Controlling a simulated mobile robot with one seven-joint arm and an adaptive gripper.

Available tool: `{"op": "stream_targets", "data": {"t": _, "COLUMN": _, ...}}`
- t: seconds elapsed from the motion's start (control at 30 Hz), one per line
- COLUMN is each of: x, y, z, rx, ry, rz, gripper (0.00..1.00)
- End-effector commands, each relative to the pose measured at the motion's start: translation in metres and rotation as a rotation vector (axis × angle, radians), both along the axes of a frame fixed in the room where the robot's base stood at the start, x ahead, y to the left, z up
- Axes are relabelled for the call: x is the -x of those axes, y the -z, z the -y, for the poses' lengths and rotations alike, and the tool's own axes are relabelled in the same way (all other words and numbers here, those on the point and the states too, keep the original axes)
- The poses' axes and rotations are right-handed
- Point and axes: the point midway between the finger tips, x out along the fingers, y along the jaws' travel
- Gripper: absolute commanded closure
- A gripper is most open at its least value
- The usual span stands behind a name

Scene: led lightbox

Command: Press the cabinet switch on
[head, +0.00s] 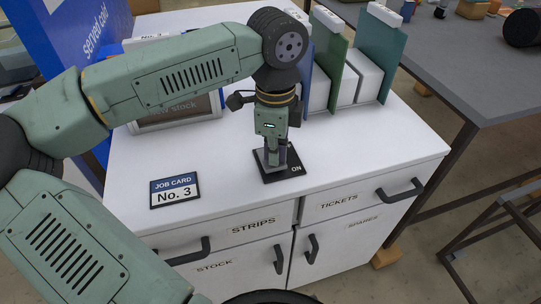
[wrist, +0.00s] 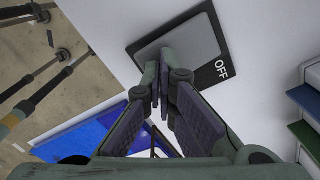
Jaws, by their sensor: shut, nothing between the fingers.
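The switch (head: 290,172) is a black plate with a grey rocker, lying flat on the white cabinet top. In the wrist view the fingertips of my gripper (wrist: 164,62) overlap the rocker. I cannot tell whether they touch it. The gripper hides much of the rocker in the head view.
A job card (head: 175,190) reading No. 3 lies left of the switch. Upright green and blue dividers (head: 378,58) with white boxes stand behind it. A framed sign (head: 172,111) stands behind my arm. Cabinet handles (head: 400,190) stick out in front. The top right of the switch is clear.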

Motion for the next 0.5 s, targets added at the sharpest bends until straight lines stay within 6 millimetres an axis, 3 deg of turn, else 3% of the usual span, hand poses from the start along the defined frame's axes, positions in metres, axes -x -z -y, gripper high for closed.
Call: {"op": "stream_targets", "data": {"t": 0.5, "x": 0.0, "y": 0.0082, "z": -0.0002, "rx": 0.0, "ry": 0.0, "rz": 0.0, "gripper": 1.0}}
